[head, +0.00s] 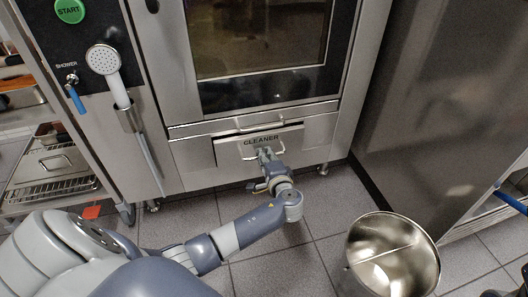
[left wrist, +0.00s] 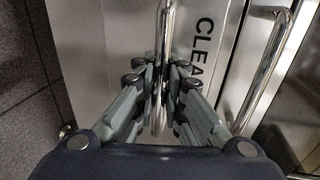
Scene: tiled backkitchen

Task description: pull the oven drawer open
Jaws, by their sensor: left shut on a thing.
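The oven drawer (head: 230,148) is a steel front marked CLEANER, low on the oven under its glass door. Its bar handle (head: 280,148) runs across the front below the lettering. My left gripper (head: 266,155) is at this handle, with its arm coming in low from the left. In the left wrist view the drawer front (left wrist: 190,25) and the chrome handle (left wrist: 165,28) show close up. The fingers of my left gripper (left wrist: 160,78) are shut around the handle bar. They hide part of it. I cannot tell how far the drawer stands out. My right gripper is not in view.
The oven door (head: 260,60) is shut above the drawer, with another bar handle (head: 262,126) between them. A shower head (head: 103,60) hangs at left. A steel bin (head: 395,250) stands on the tiled floor at right, beside a steel cabinet (head: 430,110).

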